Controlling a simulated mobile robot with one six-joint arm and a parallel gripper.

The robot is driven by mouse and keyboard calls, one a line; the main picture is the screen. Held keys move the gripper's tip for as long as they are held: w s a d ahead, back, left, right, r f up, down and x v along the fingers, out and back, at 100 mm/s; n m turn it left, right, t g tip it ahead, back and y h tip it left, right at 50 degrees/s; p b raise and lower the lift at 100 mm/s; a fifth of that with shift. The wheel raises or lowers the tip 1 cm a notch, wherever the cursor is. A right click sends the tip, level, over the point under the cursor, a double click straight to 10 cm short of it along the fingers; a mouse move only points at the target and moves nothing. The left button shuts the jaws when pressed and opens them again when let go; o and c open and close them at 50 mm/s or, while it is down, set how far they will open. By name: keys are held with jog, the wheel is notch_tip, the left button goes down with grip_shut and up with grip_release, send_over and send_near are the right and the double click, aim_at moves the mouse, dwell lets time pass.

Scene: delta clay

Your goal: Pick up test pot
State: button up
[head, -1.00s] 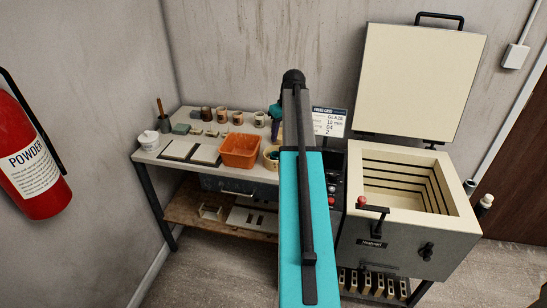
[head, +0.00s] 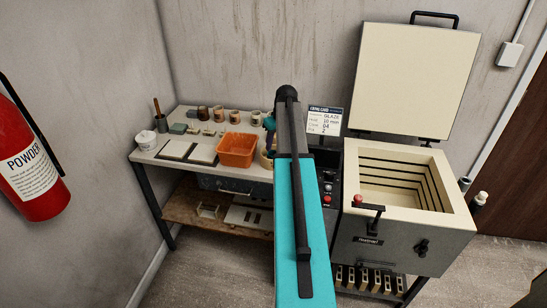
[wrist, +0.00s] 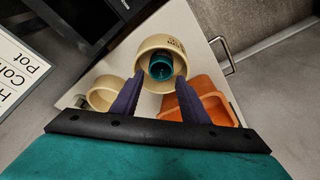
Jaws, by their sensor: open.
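In the wrist view, a round cream container (wrist: 147,47) with dark lettering on its side holds a small teal pot (wrist: 161,68). I cannot tell for certain whether the teal pot is the test pot. My gripper (wrist: 158,84) is open, its two purple fingers pointing toward the container with nothing between them. I cannot tell the remaining distance. In the head view, my arm hides most of this area; a sliver of a cream rim (head: 266,161) shows beside the orange bin (head: 238,150).
The orange bin (wrist: 207,98) and a second cream bowl (wrist: 103,92) flank the fingers. Several small cups (head: 218,114) stand along the back of the worktable (head: 172,139).

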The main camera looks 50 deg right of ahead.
jog(key=shift+x, duration=1.2)
jog(key=shift+p+x, duration=1.35)
jog(key=shift+x, duration=1.25)
jog(key=shift+c, duration=0.2)
jog(key=c, duration=0.6)
